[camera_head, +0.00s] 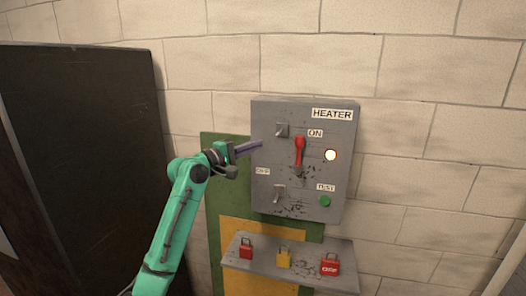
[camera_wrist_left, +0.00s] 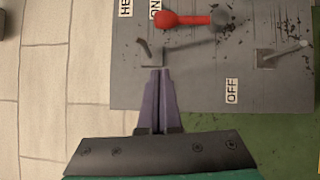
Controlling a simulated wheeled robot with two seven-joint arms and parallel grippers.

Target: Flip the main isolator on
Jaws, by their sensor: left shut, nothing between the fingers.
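The grey HEATER panel (camera_head: 265,195) hangs on a brick wall. Its red lever (camera_head: 299,150) points up, with its knob beneath the ON label (camera_head: 316,133); the lever also shows in the left wrist view (camera_wrist_left: 190,19). A pale lamp (camera_head: 330,155) to its right looks lit. My left gripper (camera_head: 260,144) is shut and empty, its purple fingers in front of the panel's left part. In the left wrist view its tips (camera_wrist_left: 161,72) are close beside the upper small switch (camera_wrist_left: 151,54), apart from the red lever. Contact with the panel cannot be told.
A lower small switch (camera_head: 279,193), an OFF label (camera_wrist_left: 232,91) and a green TEST button (camera_head: 325,201) are on the panel. Below, a grey shelf (camera_head: 262,264) holds red and yellow padlocks. A dark cabinet (camera_head: 85,150) stands left. The wall right of the panel is clear.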

